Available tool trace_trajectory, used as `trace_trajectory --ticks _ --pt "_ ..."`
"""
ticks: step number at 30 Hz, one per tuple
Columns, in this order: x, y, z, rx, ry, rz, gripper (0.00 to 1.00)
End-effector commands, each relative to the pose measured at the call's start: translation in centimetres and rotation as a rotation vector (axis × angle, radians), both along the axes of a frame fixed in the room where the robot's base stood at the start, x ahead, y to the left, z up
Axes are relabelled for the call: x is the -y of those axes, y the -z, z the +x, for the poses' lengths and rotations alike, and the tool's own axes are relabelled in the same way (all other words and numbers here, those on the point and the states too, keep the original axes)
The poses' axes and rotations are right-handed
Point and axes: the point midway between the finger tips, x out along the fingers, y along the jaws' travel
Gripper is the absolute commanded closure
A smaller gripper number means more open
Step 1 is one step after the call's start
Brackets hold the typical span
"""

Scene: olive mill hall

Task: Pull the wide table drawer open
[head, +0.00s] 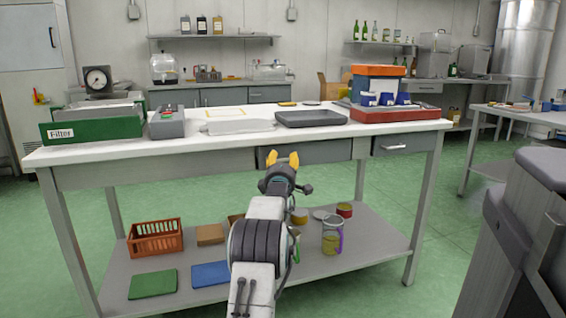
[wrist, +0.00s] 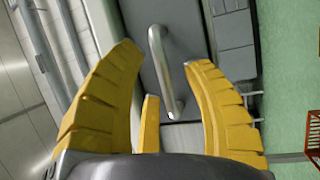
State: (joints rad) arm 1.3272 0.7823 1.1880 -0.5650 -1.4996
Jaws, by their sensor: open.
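The wide drawer (head: 325,151) has a grey front under the white tabletop, near the middle of the table (head: 95,155). Its front looks about flush with the table frame. My gripper (head: 283,160) is in front of the left part of this drawer, yellow fingers spread. In the wrist view my gripper (wrist: 164,58) is open, and the metal bar handle (wrist: 166,75) shows between the fingers, with the grey drawer front behind it. I cannot tell how deep the fingers reach around the bar. In the head view my gripper hides the handle.
A narrower drawer (head: 404,144) with its own handle is at the right. A green filter box (head: 92,130), a grey tray (head: 311,118) and a red tray (head: 397,114) stand on the tabletop. The lower shelf (head: 375,245) holds an orange basket (head: 155,238) and cans. Green floor lies around.

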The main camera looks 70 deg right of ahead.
Motion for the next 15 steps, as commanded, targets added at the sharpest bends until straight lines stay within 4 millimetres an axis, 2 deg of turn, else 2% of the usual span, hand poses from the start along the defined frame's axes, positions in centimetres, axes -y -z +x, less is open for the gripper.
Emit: trace_trajectory --ticks 9,10,15 --pt "0.06 0.00 0.02 0.000 0.000 0.000 0.55" --pt "0.06 -0.01 0.01 0.000 0.000 0.000 0.52" --pt "0.05 -0.02 0.01 0.000 0.000 0.000 0.68"
